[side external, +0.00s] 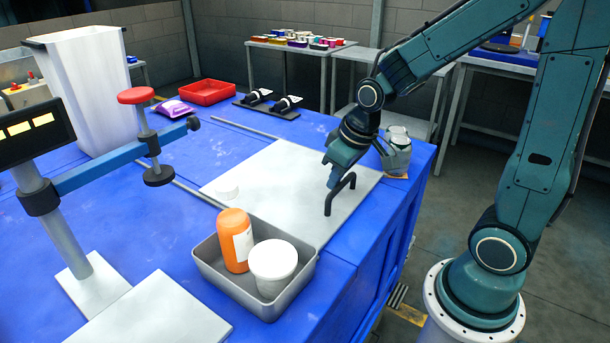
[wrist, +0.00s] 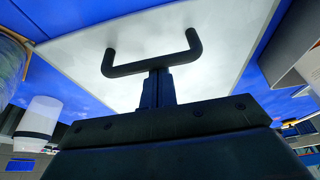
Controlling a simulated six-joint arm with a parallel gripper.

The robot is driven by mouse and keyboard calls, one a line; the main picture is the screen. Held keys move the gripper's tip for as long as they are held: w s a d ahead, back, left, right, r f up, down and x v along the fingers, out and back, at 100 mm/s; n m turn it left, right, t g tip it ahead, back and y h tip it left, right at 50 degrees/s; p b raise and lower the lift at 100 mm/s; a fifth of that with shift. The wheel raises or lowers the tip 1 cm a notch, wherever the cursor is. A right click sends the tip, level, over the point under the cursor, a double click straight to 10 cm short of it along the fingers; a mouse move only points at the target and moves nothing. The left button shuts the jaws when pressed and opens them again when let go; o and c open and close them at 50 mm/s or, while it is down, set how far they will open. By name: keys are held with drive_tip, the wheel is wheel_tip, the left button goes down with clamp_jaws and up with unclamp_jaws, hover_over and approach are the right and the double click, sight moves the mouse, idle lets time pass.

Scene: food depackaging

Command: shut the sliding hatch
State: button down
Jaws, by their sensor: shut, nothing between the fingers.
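The sliding hatch is a flat pale grey panel (side external: 262,180) on the blue table, also filling the upper middle of the wrist view (wrist: 215,35). A black bar handle (side external: 329,203) stands near its right edge and spans the wrist view (wrist: 108,62). My gripper (side external: 333,181) is shut and empty, pointing down right at the handle. In the wrist view its closed fingers (wrist: 158,84) meet the middle of the bar; I cannot tell whether they touch it. Two thin rails run left from the panel, a far one (side external: 243,128) and a near one (side external: 190,187).
A grey metal tray (side external: 213,283) with an orange bottle (side external: 233,240) and a white tub (side external: 273,267) sits at the panel's near edge. A jar (side external: 397,152) stands beyond my gripper. A blue-armed stand (side external: 105,178) is at left.

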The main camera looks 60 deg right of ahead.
sight(312, 192)
drive_tip(key=shift+s+f, duration=0.25)
drive_tip(key=shift+w+f, duration=0.15)
drive_tip(key=shift+w, duration=2.1)
drive_tip(key=v, duration=1)
drive_tip(key=s+a+r+t, duration=0.1)
drive_tip(key=s+a, duration=0.1)
drive_tip(key=s, duration=0.5)
drive_tip(key=s+a+r, duration=0.2)
drive_tip(key=s, duration=0.5)
drive_tip(key=shift+s+t, duration=0.2)
drive_tip(key=shift+t, duration=0.2)
drive_tip(key=shift+r, duration=0.1)
